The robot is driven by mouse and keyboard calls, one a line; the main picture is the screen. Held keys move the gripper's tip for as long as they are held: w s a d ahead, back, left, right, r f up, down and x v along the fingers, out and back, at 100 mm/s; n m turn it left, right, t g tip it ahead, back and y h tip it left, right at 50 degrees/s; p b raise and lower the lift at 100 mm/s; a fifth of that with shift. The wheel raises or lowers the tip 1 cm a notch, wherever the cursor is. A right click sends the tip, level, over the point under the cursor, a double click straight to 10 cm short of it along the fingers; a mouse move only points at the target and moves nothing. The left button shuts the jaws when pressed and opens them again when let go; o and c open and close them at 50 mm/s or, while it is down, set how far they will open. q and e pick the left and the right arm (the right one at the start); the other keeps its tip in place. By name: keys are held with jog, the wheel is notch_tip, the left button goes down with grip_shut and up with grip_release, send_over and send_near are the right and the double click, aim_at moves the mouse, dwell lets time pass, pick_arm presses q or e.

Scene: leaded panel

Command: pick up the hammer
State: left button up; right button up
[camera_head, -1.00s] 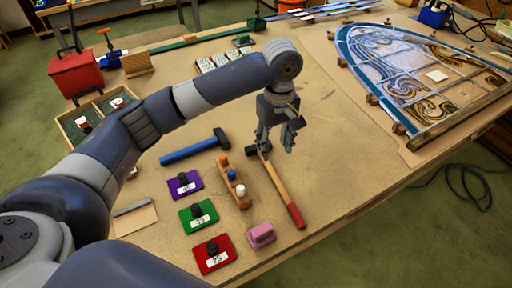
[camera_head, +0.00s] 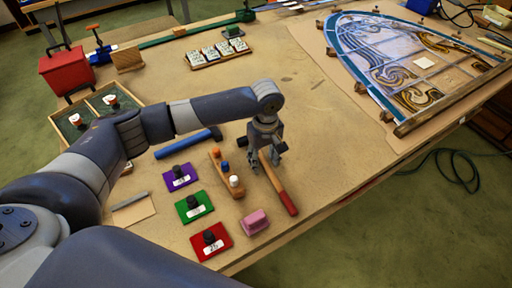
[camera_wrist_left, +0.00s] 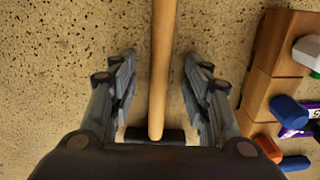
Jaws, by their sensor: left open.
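A hammer with a wood and red handle (camera_head: 283,195) lies on the table, its dark head beside my left gripper and partly hidden by it. My left gripper (camera_head: 265,162) points down over the head end of this handle, open and empty. In the left wrist view the pale wooden handle (camera_wrist_left: 163,60) runs between the two open fingers, apart from both, and the dark head shows at the bottom between them. A second hammer with a blue handle (camera_head: 185,143) lies to the left, its dark head partly behind my arm. My right gripper is not in view.
A wooden block with coloured pegs (camera_head: 225,172) stands close left of the hammer. Purple (camera_head: 180,177), green (camera_head: 194,206) and red (camera_head: 211,241) labelled blocks and a pink block (camera_head: 256,222) are nearby. The leaded panel (camera_head: 395,95) lies far right; the table between is clear.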

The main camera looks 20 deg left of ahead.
pick_arm(q)
grip_shut()
jog(key=shift+r, duration=0.1)
